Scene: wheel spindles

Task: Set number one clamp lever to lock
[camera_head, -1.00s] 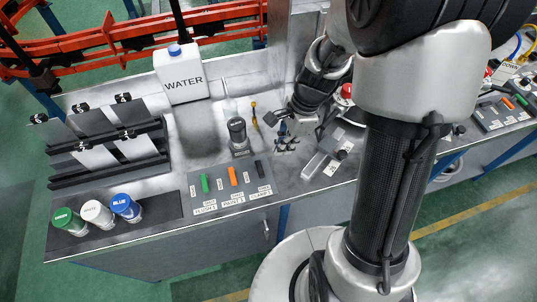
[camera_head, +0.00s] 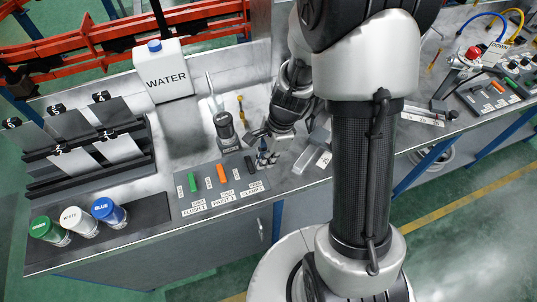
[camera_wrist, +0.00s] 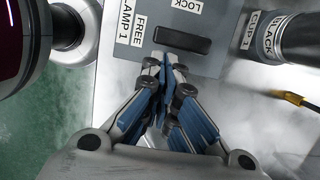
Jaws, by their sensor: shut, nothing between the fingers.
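The number one clamp lever is a black bar (camera_head: 249,165) at the right end of a grey control panel (camera_head: 190,207). In the wrist view the black lever (camera_wrist: 182,40) lies near the FREE CLAMP 1 label (camera_wrist: 136,24) and the LOCK label (camera_wrist: 186,4). I cannot tell for certain which setting it is in. My gripper (camera_head: 266,158) is just right of the lever. In the wrist view my gripper (camera_wrist: 166,72) is shut and empty, its fingertips just short of the lever's long side; I cannot tell whether they touch.
A green lever (camera_head: 193,182) and an orange lever (camera_head: 222,174) share the panel. A black cup (camera_head: 225,126) stands behind it and shows close on the right in the wrist view (camera_wrist: 290,38). A grey block (camera_head: 312,150) lies to the right. A water jug (camera_head: 164,75) stands farther back.

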